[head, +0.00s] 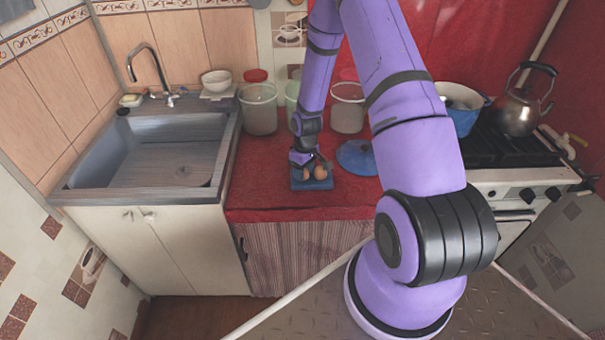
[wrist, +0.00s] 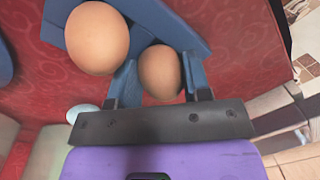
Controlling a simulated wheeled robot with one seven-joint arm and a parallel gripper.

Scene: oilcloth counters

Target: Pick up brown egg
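A brown egg (wrist: 160,72) sits between the two blue fingers of my gripper (wrist: 161,80), which appear to press its sides. A second, lighter brown egg (wrist: 97,38) lies left of the fingers, outside them. Both eggs are at a blue tray (wrist: 190,32) on the red counter. In the head view the eggs (head: 320,171) show small beside my gripper (head: 304,162), over the blue tray (head: 312,185). I cannot tell whether the held egg still touches the tray.
The red counter (head: 262,190) has a blue lid (head: 357,157) right of the tray. Translucent containers (head: 259,110) (head: 347,112) stand behind. A sink (head: 165,165) is at left. A stove with a blue pot (head: 462,112) and kettle (head: 517,112) is at right.

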